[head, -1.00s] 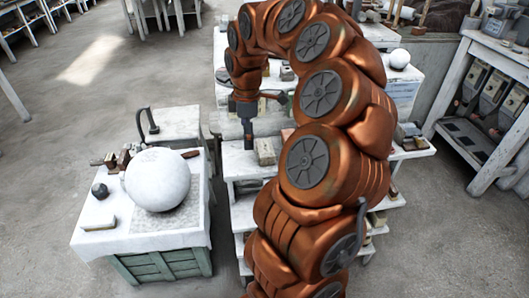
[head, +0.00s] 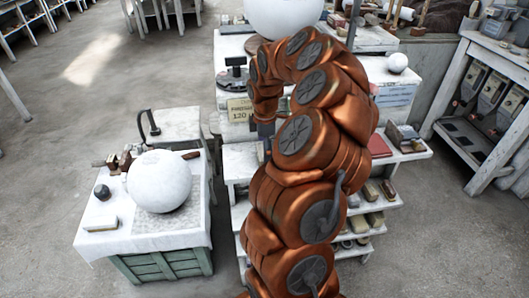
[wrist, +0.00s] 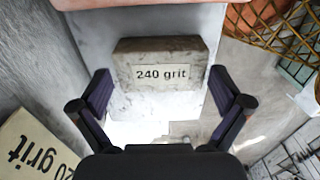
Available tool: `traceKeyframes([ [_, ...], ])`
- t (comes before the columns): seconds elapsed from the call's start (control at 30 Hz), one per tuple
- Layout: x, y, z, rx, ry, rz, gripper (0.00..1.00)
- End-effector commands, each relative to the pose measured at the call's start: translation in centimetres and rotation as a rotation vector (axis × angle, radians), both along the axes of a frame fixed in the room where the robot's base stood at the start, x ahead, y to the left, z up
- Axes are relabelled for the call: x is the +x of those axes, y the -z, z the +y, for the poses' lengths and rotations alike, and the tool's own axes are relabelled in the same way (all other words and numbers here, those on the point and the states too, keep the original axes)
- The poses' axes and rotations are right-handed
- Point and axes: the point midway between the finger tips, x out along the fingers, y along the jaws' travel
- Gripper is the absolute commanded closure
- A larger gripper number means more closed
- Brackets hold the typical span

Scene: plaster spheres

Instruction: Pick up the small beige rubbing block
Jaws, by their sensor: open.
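A small beige-brown block (wrist: 160,73) marked "240 grit" lies on a pale surface in the wrist view. It sits ahead of and between the two spread fingers of my gripper (wrist: 165,98), with space on both sides. My gripper is open and empty. In the head view my own arm hides this block and most of the gripper. A second beige piece (wrist: 30,148), with lettering ending in "20 grit", is cut off at the lower left of the wrist view.
A covered table (head: 140,238) at left bears a big white sphere (head: 160,181) and a pale block (head: 101,224). Right of my arm, a stepped shelf holds a red-brown item (head: 379,146) and several blocks. A yellow mesh (wrist: 290,30) shows at the wrist view's upper right.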

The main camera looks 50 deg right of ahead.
Motion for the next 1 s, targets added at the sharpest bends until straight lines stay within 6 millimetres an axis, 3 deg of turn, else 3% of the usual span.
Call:
traceKeyframes([
  [0.2, -0.1, 2.0, 0.0, 0.002, 0.001, 0.002, 0.0],
  [0.4, -0.1, 2.2, 0.0, 0.0, 0.001, 0.0, 0.0],
  [1.0, -0.1, 2.1, 0.0, -0.001, 0.001, 0.001, 0.6],
])
